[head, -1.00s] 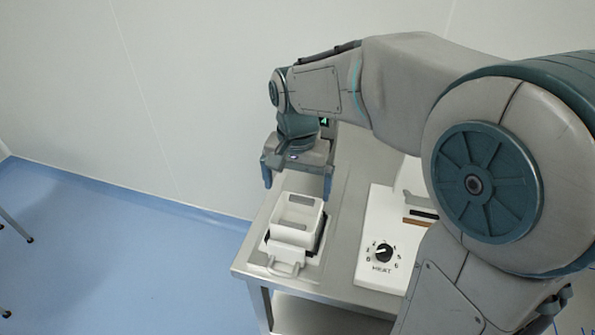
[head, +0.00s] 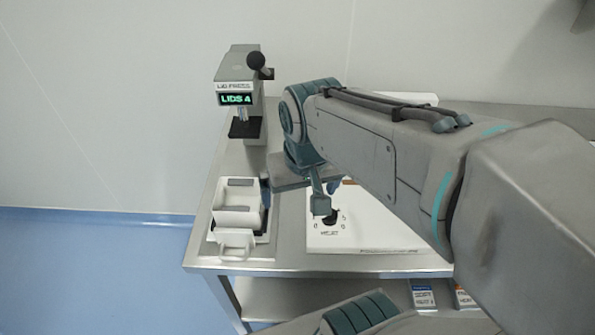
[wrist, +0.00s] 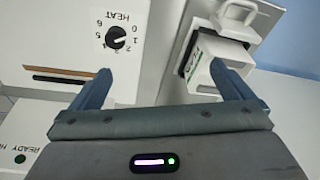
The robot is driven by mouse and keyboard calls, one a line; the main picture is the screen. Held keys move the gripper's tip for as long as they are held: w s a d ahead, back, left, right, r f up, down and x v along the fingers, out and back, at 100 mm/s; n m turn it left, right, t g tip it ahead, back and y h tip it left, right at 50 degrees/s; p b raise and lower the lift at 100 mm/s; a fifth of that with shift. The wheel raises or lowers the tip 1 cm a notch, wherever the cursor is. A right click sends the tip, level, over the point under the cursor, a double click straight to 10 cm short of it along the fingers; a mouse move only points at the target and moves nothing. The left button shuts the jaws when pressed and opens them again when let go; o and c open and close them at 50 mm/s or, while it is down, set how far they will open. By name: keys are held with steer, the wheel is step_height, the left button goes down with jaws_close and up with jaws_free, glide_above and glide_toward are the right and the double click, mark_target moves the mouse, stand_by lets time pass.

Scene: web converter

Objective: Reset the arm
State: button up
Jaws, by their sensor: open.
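My gripper (wrist: 165,85) is open and empty in the wrist view, its two blue-grey fingers spread apart. In the head view my gripper (head: 300,200) hangs, pointing down, over the left part of the white heat unit (head: 365,236). It is to the right of the white box (head: 237,203) in its holder. One finger partly hides the black heat dial (head: 330,217). The dial also shows clearly in the wrist view (wrist: 116,38). My arm reaches in from the right and covers much of the heat unit.
A lid press (head: 238,72) with a green display reading "LIDS 4" and a black ball lever stands at the back left of the steel table (head: 207,240). Labelled boxes (head: 423,295) sit on the shelf below. Blue floor (head: 90,270) is clear at left.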

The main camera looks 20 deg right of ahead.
steer(key=shift+s+d+f+n, duration=0.15)
steer(key=shift+s+d+f, duration=0.2)
steer(key=shift+s, duration=0.2)
steer(key=shift+s+d+f+n, duration=0.15)
steer(key=shift+s+d+f, duration=0.15)
steer(key=shift+s, duration=0.2)
